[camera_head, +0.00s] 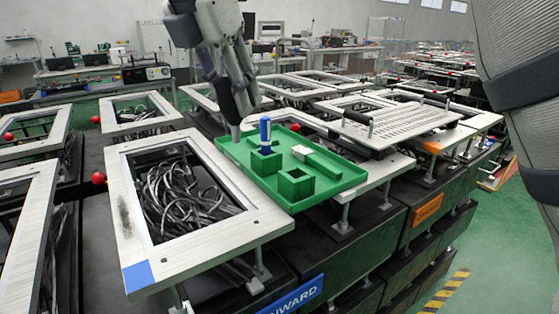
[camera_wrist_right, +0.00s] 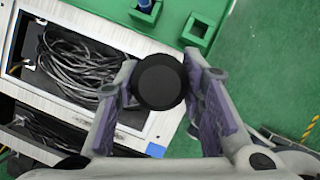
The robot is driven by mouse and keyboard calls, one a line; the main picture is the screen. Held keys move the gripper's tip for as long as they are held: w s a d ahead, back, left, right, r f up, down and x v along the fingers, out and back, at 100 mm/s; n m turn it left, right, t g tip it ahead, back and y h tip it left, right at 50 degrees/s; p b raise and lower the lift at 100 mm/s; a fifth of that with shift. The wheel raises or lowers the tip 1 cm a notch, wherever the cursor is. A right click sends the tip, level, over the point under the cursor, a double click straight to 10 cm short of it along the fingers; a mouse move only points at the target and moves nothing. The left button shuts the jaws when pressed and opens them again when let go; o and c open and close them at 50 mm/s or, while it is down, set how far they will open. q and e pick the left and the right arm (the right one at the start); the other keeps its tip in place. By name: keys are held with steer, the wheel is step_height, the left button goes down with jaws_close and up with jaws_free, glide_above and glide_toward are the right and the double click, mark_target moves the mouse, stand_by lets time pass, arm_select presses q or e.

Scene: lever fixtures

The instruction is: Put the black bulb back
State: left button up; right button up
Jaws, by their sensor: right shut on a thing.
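The black bulb (camera_wrist_right: 158,82) shows as a round black end between the fingers in the right wrist view. My right gripper (camera_wrist_right: 160,92) is shut on it, with purple pads on either side. In the head view my right gripper (camera_head: 238,108) points down over the back left edge of a green tray (camera_head: 343,183); the bulb is hard to make out there. The tray has an open, empty-looking square green holder (camera_head: 296,187) and another green holder (camera_head: 265,163) with a blue-topped object (camera_head: 265,130) upright in it. My left gripper is not in view.
A white frame with dark cables (camera_head: 180,195) is left of the tray. A slatted white panel with black handles (camera_head: 400,125) is behind it to the right. Red balls (camera_head: 98,178) stick out at the left.

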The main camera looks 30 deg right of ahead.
steer(key=s+d+f, duration=0.1)
steer(key=d+f, duration=0.2)
steer(key=s+d+f+p, duration=0.1)
steer(key=d+f, duration=0.2)
steer(key=f, duration=0.1)
steer(key=d+f, duration=0.3)
steer(key=d, duration=0.1)
steer(key=shift+s+d+f, duration=0.1)
steer(key=shift+s+f, duration=0.1)
steer(key=shift+s, duration=0.2)
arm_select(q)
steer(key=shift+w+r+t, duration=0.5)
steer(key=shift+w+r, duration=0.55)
arm_select(e)
steer(key=shift+f, duration=0.35)
steer(key=o, duration=0.7)
steer(key=shift+o, duration=0.2)
steer(key=v, duration=1.2)
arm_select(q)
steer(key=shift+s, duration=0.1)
